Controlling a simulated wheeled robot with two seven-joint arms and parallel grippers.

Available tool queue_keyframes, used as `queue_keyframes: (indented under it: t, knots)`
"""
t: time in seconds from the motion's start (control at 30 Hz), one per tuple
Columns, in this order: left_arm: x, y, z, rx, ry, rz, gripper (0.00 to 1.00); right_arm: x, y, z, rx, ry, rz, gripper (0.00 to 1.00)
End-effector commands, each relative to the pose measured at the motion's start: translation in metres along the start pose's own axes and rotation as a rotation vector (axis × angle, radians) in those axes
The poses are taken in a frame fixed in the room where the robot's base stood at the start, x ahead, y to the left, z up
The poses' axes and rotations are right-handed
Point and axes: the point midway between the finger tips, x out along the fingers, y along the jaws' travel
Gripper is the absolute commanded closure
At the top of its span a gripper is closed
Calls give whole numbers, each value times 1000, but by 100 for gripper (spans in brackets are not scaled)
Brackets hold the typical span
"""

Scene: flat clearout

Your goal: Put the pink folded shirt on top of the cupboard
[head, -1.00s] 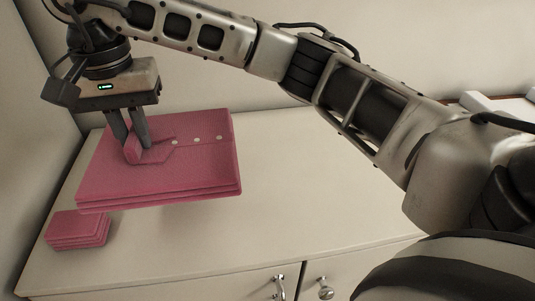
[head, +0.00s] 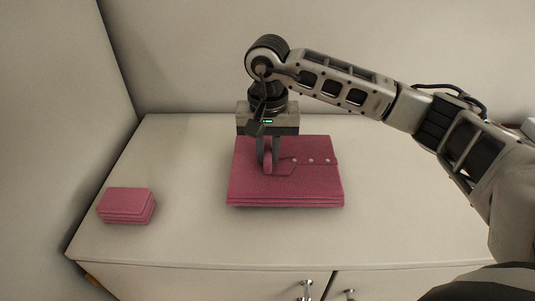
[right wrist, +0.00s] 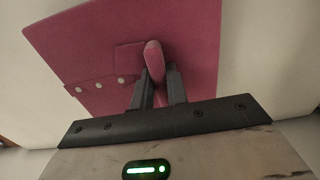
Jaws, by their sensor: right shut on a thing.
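The pink folded shirt (head: 310,185), with white buttons along its placket, is level over the cupboard top (head: 190,240), right of its middle-left area. My right gripper (head: 268,168) is shut on a raised pink fold at the shirt's collar. The right wrist view shows the two dark fingers of the gripper (right wrist: 160,88) on either side of that fold, with the shirt (right wrist: 120,50) spread beyond. Whether the shirt's underside touches the cupboard top or hangs just above it, I cannot tell. My left gripper is not in view.
A small pink folded stack (head: 125,206) lies on the cupboard top near the front left corner, apart from the shirt. Walls stand behind and to the left. Bare surface lies between the stack and the shirt, and to the shirt's right.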

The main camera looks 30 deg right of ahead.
Motion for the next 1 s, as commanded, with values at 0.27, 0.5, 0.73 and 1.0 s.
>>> queue_keyframes:
  t: [0.27, 0.5, 0.73, 1.0]
  knots:
    - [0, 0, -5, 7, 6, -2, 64, 17, -1, 0, -2, 1, -2, 100]
    - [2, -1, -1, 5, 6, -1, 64, 21, -1, 0, -1, 1, -1, 100]
    - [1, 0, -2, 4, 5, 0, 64, 19, -1, 0, -1, 0, -1, 63]
    - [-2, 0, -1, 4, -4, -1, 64, 11, -1, 0, -1, 2, -2, 63]
